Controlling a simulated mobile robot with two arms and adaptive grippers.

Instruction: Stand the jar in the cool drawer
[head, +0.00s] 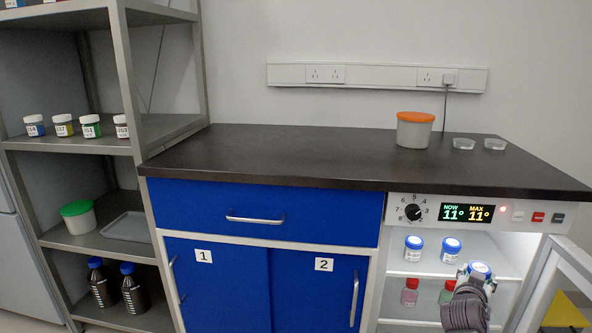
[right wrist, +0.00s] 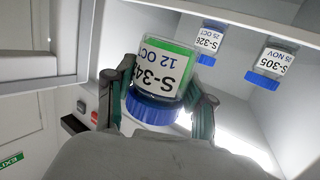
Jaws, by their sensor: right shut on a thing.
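My right gripper (head: 477,279) is shut on a jar with a blue lid (head: 481,268), in front of the open lit cool compartment at the lower right. In the right wrist view, which looks upside down, the fingers (right wrist: 160,95) grip the jar (right wrist: 163,72) from both sides; its label starts "S-34" and reads "12 OC", with a green band. Two other blue-lidded jars stand on the upper shelf (head: 395,265), labelled S-326 (right wrist: 208,42) and S-305 (right wrist: 272,63) in the wrist view. My left gripper is not in view.
The glass door (head: 548,285) stands open at the right. The panel display (head: 467,213) reads NOW 11°, MAX 11°. A closed blue drawer (head: 300,205) is left. An orange-lidded tub (head: 414,132) stands on the counter.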

